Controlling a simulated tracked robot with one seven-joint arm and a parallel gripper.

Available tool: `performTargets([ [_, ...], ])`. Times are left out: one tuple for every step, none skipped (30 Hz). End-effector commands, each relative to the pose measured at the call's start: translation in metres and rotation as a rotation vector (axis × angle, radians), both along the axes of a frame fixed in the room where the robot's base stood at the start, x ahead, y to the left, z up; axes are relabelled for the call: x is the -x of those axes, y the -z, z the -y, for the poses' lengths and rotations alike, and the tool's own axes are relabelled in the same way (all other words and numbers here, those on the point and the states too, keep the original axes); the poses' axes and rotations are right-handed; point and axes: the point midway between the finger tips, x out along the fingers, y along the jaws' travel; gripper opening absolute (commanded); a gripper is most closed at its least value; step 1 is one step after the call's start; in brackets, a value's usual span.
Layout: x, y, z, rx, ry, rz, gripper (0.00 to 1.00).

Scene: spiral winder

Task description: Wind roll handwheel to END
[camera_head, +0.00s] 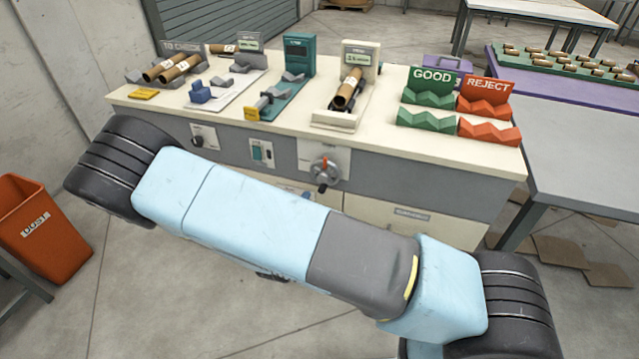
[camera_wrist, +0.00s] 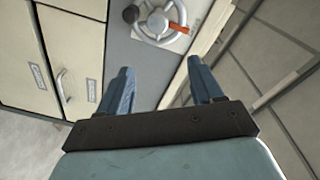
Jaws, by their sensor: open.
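The roll handwheel (camera_head: 325,170) is a grey spoked wheel on a light plate, on the front face of the bench. In the head view my arm hides the gripper. No END mark is readable.
The bench top (camera_head: 400,150) carries cardboard tubes, gauges and the green GOOD (camera_head: 430,92) and red REJECT (camera_head: 485,98) racks. A smaller knob (camera_head: 197,139) and a switch box (camera_head: 262,152) sit left of the wheel. Cabinet doors (camera_wrist: 75,60) with handles are below. An orange DUST bin (camera_head: 42,230) stands left.

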Motion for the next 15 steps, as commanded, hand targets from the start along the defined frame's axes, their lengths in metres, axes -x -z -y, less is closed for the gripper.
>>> performTargets([
  [0.002, 0.006, -0.004, 0.038, -0.029, -0.01, 0.66],
  [0.002, 0.009, -0.006, 0.055, -0.041, -0.015, 0.66],
  [0.003, 0.011, -0.008, 0.074, -0.055, -0.019, 0.66],
  [0.003, 0.013, -0.009, 0.084, -0.062, -0.022, 0.66],
  [0.003, 0.014, -0.01, 0.092, -0.068, -0.024, 0.66],
  [0.002, 0.015, -0.01, 0.1, -0.073, -0.026, 0.66],
  [0.001, 0.015, -0.01, 0.103, -0.075, -0.027, 0.66],
  [0.0, 0.015, -0.009, 0.105, -0.076, -0.027, 0.66],
  [-0.003, 0.016, -0.008, 0.106, -0.076, -0.027, 0.66],
  [-0.006, 0.015, -0.007, 0.106, -0.075, -0.027, 0.66],
  [-0.01, 0.015, -0.006, 0.105, -0.074, -0.027, 0.66],
  [-0.014, 0.015, -0.004, 0.105, -0.074, -0.027, 0.66],
  [-0.019, 0.015, -0.002, 0.105, -0.074, -0.027, 0.66],
  [-0.023, 0.015, 0.0, 0.104, -0.073, -0.027, 0.66],
  [-0.03, 0.015, 0.002, 0.103, -0.073, -0.026, 0.66],
])
